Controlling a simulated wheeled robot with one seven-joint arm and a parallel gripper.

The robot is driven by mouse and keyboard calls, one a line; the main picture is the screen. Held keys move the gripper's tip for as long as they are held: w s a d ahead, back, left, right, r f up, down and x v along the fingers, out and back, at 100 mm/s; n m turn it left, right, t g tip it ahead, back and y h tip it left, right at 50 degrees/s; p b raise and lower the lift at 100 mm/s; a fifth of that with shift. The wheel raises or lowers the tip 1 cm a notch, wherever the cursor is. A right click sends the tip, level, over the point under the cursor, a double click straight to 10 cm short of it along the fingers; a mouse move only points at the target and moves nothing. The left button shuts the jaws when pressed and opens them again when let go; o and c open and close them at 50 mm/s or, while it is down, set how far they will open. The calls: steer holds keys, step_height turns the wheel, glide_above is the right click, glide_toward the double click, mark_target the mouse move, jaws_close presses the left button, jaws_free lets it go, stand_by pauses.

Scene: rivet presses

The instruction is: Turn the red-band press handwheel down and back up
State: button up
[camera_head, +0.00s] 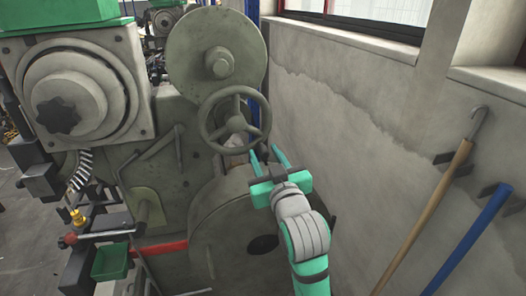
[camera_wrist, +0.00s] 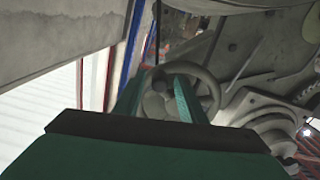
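The press (camera_head: 185,150) is a large grey-green machine with a red band (camera_head: 160,250) low on its body. Its handwheel (camera_head: 236,124) is a grey ring with spokes and a hub, below a big round disc. My gripper (camera_head: 264,150) is at the wheel's lower right, with its two green fingers apart and pointing towards the wheel. In the wrist view the handwheel (camera_wrist: 207,80) shows between and behind the open fingers (camera_wrist: 160,78). I see nothing gripped. I cannot tell whether a finger touches the rim. The fingers hide part of the wheel in the wrist view.
A concrete wall (camera_head: 350,130) with a window runs close along the right. A wooden-handled hook (camera_head: 440,200) and a blue pole (camera_head: 475,240) lean there. A green bin (camera_head: 110,262) and a brass-coloured fitting (camera_head: 77,217) are at the press's lower left. A large round guard (camera_head: 250,225) lies below the wheel.

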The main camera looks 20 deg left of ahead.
steer(key=shift+x, duration=1.2)
jaws_close()
steer(key=shift+w+d+f, duration=0.1)
steer(key=shift+d, duration=0.05)
